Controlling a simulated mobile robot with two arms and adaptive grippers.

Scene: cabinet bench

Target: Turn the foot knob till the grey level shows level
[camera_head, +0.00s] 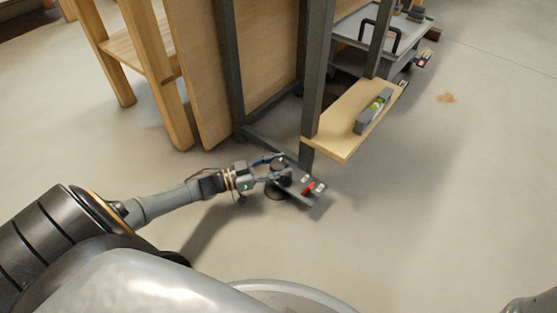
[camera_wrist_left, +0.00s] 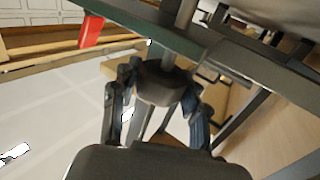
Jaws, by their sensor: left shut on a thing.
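The dark round foot knob (camera_head: 282,179) sits under the grey metal frame, low by the floor. My left gripper (camera_head: 275,172) reaches it from the left and is shut on it. In the left wrist view the knob (camera_wrist_left: 163,84) lies between the two fingers of the left gripper (camera_wrist_left: 155,108), under a dark metal bar with a stem above it. The grey level (camera_head: 374,110), with a green vial, lies on a wooden shelf (camera_head: 335,142); its bubble is too small to read. My right gripper is not in view.
A small plate with red and pale marks (camera_head: 310,188) sticks out beside the knob. A red block (camera_wrist_left: 91,31) shows in the left wrist view. Grey frame posts (camera_head: 315,75) and a wooden panel (camera_head: 200,70) stand behind. The floor at right is mostly clear.

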